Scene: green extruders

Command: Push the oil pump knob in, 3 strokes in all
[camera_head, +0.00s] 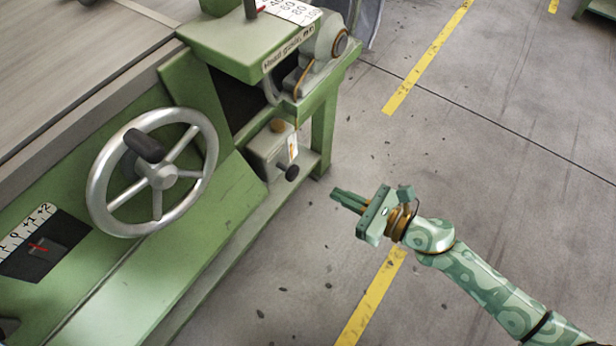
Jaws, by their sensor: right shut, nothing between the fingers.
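The oil pump is a small grey-green box (269,150) low on the green machine, with a brass cap on top and a small label. Its black knob (292,172) sticks out at the lower right of the box. My right gripper (334,195) is shut and empty. It is to the right of the knob and slightly lower in the picture, its fingers pointing left, with a gap between them and the knob. My left gripper is not in view.
A silver handwheel (160,175) with a dark handle is on the machine front at left. A green machine leg (325,135) stands right of the pump. The grey floor (480,190) with yellow lines is open around my right arm.

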